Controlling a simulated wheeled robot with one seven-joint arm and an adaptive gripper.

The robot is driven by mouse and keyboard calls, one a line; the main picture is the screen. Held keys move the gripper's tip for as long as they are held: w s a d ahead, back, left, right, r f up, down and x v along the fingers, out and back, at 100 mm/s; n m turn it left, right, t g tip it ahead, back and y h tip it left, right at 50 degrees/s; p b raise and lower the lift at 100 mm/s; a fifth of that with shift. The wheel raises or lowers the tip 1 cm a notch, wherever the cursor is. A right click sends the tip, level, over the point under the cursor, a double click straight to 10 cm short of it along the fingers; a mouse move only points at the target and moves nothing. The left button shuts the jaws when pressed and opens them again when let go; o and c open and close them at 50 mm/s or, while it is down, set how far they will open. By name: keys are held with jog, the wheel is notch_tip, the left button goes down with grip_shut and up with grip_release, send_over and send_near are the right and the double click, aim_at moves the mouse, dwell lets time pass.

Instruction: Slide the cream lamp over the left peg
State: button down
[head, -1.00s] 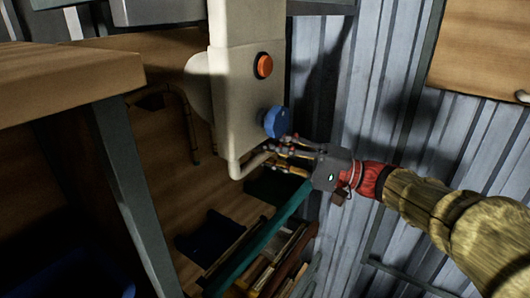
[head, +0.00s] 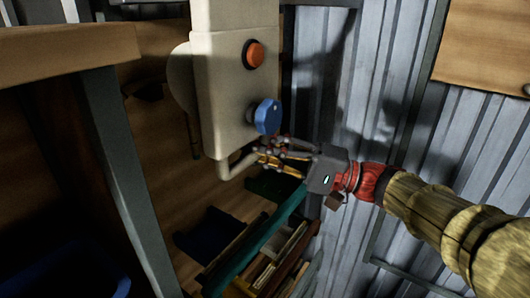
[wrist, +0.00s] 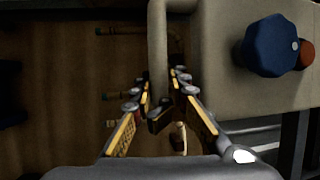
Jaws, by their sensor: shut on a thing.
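My gripper (head: 264,153) is shut on a curved cream bar (head: 232,168) at the lower end of a cream box (head: 222,95). In the wrist view, the bar (wrist: 158,50) runs down between the two fingers of my gripper (wrist: 162,85), whose tips lie on either side of it. The box carries a blue knob (head: 266,117) and an orange-red button (head: 253,54); the knob also shows in the wrist view (wrist: 270,45). I cannot make out a separate lamp. Short dark rods (wrist: 118,97) show left of the fingers; I cannot tell whether they are pegs.
A wooden bench (head: 65,45) with a grey leg (head: 125,170) stands at left, above a dark blue bin (head: 65,275). A teal rail (head: 255,240) and a crate-like stack of boards (head: 280,258) lie below my gripper. A corrugated metal wall (head: 385,95) is at right.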

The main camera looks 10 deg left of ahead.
aim_at(241, 166)
jog(key=s, duration=0.1)
jog(key=s+b, duration=0.1)
jog(key=s+a+f+b, duration=0.1)
jog(key=s, duration=0.1)
jog(key=shift+a+f, duration=0.1)
jog(key=shift+s+a+r+b, duration=0.15)
jog(key=shift+s+b, duration=0.05)
jog(key=shift+s, duration=0.25)
jog(key=shift+s+a+r+b, duration=0.1)
jog(key=shift+s+r+b, duration=0.05)
jog(key=shift+s, duration=0.3)
jog(key=c, duration=2.2)
grip_release()
jog(key=shift+o, duration=1)
jog(key=shift+s+a+r, duration=0.15)
jog(key=shift+s+a, duration=0.3)
jog(key=shift+w+d, duration=0.25)
jog(key=shift+w, duration=0.05)
jog(key=shift+d, duration=0.5)
jog(key=d+f, duration=0.2)
jog(key=d, duration=0.8)
jog(key=shift+d, duration=0.4)
